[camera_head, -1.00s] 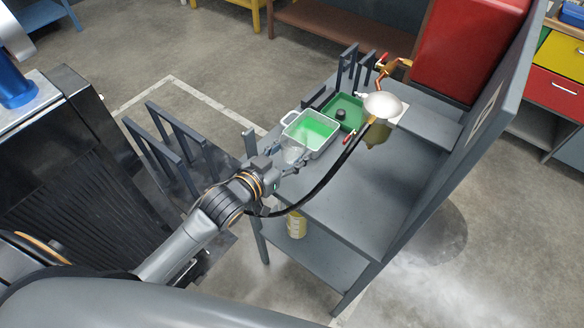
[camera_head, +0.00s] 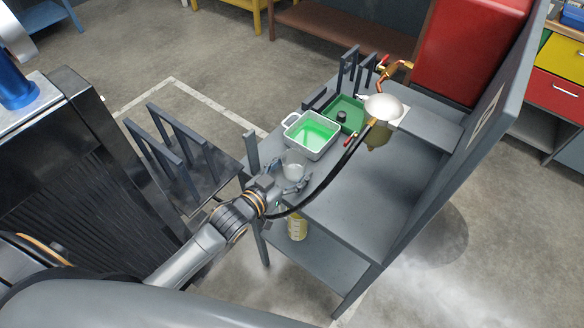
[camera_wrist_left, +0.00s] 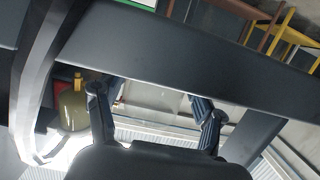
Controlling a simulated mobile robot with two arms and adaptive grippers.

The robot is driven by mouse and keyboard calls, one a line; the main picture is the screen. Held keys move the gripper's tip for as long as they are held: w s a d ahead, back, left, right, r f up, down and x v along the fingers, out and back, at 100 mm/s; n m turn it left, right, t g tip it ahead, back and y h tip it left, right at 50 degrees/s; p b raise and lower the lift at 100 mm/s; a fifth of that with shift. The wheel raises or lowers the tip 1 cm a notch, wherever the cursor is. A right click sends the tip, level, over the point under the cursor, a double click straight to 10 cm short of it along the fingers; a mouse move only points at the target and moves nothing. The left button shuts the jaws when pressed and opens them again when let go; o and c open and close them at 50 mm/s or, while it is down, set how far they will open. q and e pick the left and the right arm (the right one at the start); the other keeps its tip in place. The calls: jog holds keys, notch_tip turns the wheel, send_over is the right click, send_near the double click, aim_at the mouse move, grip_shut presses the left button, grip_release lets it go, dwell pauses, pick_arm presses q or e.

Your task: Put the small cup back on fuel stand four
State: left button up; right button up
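The small cup (camera_head: 292,164) is clear and roughly upright in the head view, over the near left part of the grey bench (camera_head: 350,213). It is just in front of the white tray of green liquid (camera_head: 333,150). My left gripper (camera_head: 288,184) is at the cup, one finger showing on its right side. In the left wrist view the fingers (camera_wrist_left: 150,104) stand apart, and the see-through cup is hard to make out between them. Whether the cup touches the bench top is unclear. No label identifies stand four. My right gripper is out of view.
A green tray (camera_head: 346,112), a white dome (camera_head: 383,107) and red-handled valves stand at the bench's back. A black hose (camera_head: 335,173) curves close by my left gripper. A grey upright panel (camera_head: 470,140) bounds the right side. The bench's middle is clear.

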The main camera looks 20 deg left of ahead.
pick_arm(q)
jog(key=shift+r, duration=0.1)
jog(key=b+v, duration=0.1)
jog(key=v, duration=1.1)
jog(key=s+a+f+n+g+y, duration=0.1)
jog(key=s+a+f+g+y, duration=0.15)
jog(key=f, duration=1.15)
jog(key=s+a+f+n+g+y, duration=0.1)
jog(key=s+a+f+g+y, duration=0.2)
jog(key=f, duration=1.1)
jog(key=s+f+g, duration=0.4)
jog(key=s+f, duration=0.6)
jog(key=s, duration=0.3)
jog(key=s+d+f+g, duration=0.1)
jog(key=s+f+g, duration=0.3)
jog(key=s+f, duration=0.6)
jog(key=s, duration=0.3)
jog(key=shift+s+f, duration=0.35)
jog(key=shift+s, duration=0.05)
